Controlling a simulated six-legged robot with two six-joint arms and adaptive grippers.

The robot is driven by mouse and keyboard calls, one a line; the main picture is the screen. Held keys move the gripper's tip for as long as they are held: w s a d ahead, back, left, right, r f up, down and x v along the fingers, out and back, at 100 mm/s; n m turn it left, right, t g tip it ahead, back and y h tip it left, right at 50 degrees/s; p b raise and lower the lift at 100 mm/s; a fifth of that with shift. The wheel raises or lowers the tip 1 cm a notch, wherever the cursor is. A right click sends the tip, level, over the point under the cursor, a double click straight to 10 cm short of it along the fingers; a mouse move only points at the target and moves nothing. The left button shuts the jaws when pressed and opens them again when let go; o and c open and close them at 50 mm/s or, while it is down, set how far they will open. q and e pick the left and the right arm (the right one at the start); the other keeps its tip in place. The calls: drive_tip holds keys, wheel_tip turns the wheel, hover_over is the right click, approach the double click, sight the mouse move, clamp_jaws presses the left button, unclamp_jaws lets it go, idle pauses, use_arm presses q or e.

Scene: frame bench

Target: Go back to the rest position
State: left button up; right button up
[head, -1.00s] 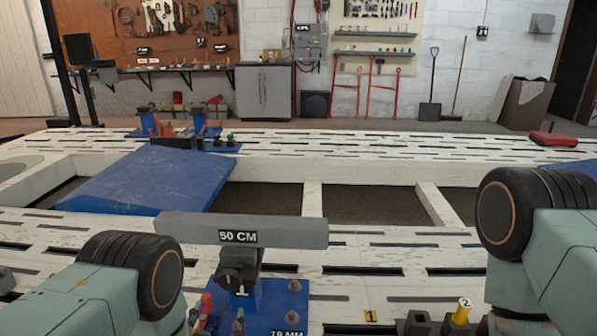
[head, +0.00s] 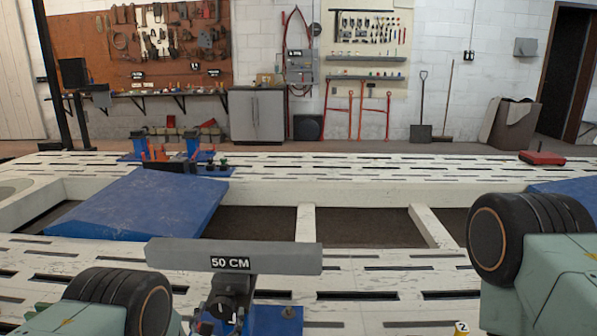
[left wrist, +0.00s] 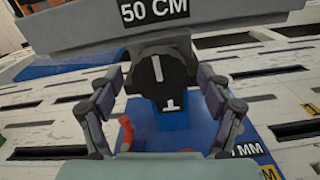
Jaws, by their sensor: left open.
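My left gripper (left wrist: 161,88) shows in the left wrist view with its two fingers spread apart and nothing held between them. A black knob with a white mark (left wrist: 158,72) shows between the fingers; I cannot tell how far beyond them it lies. The grey bar marked 50 CM (head: 233,258) stands on that post in the head view, and it crosses the top of the left wrist view (left wrist: 70,28). The blue base plate (left wrist: 200,135) lies under the post. In the head view my left arm is low at the left. My right arm is at the right, its gripper out of sight.
A white slotted frame (head: 380,258) spans the view, with open gaps between its beams. A blue panel (head: 145,205) slopes at the left. Blue and orange fixtures (head: 165,148) stand on the far beam. A red case (head: 541,158) lies at far right.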

use_arm(q)
drive_tip(key=s, duration=1.2)
drive_tip(key=w, duration=1.2)
drive_tip(key=shift+w, duration=0.1)
drive_tip(key=m, duration=0.4)
drive_tip(key=m+b, duration=0.1)
drive_tip(key=m, duration=0.5)
drive_tip(key=shift+f, duration=0.1)
drive_tip(key=m+b, duration=0.1)
drive_tip(key=m, duration=0.4)
drive_tip(key=m+b, duration=0.1)
drive_tip(key=m, duration=0.4)
drive_tip(key=shift+m+b, duration=0.3)
drive_tip(key=shift+s+d, duration=0.1)
drive_tip(key=shift+s, duration=0.2)
